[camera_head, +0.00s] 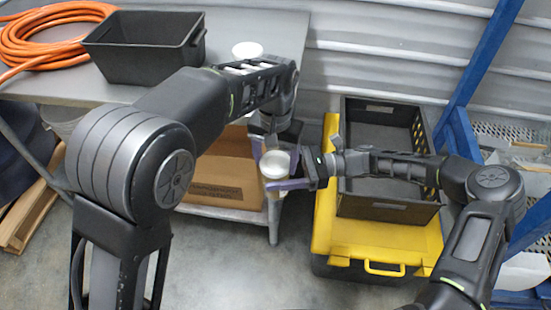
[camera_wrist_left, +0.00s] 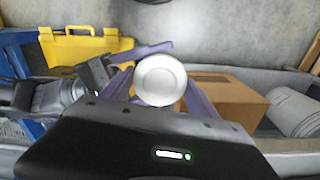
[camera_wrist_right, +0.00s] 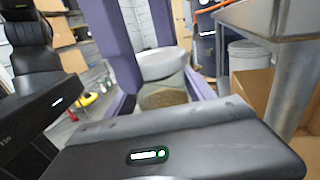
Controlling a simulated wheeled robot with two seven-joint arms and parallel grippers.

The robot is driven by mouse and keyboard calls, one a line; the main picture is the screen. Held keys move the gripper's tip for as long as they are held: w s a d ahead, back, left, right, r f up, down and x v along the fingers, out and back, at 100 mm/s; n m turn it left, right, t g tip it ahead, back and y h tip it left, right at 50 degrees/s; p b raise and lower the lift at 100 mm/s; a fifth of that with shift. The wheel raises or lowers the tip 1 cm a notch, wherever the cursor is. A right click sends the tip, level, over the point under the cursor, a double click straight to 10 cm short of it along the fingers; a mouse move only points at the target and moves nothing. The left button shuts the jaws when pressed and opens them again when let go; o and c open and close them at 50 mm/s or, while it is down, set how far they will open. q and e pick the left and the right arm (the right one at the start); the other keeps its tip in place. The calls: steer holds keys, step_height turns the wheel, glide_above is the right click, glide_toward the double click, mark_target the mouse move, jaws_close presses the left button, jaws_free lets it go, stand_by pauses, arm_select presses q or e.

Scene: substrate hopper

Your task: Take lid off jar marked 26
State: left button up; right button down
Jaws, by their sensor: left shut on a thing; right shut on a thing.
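A jar with a round white lid (camera_head: 274,163) is held in the air between my two grippers, in front of the table. Its clear body (camera_wrist_right: 163,97) holds something brownish low down; no number can be read. My left gripper (camera_head: 276,152) comes from above with its purple fingers shut on the lid, which also shows in the left wrist view (camera_wrist_left: 160,80). My right gripper (camera_head: 284,182) comes from the right and is shut around the jar body. In the right wrist view the lid (camera_wrist_right: 165,63) sits on top of the body. I cannot tell whether it is loosened.
A second white lid (camera_head: 247,49) shows on the grey table (camera_head: 270,25), with a black bin (camera_head: 145,55) and an orange hose (camera_head: 40,45). A cardboard box (camera_head: 225,175) is under it. A black crate (camera_head: 385,205) stands on a yellow-lidded case (camera_head: 345,235) at right.

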arm_select(q)
steer(key=n, duration=1.9)
steer(key=shift+r, duration=0.1)
steer(key=n, duration=0.5)
arm_select(e)
steer(key=shift+s, duration=0.1)
arm_select(q)
steer(key=shift+r, duration=0.25)
steer(key=shift+r, duration=0.85)
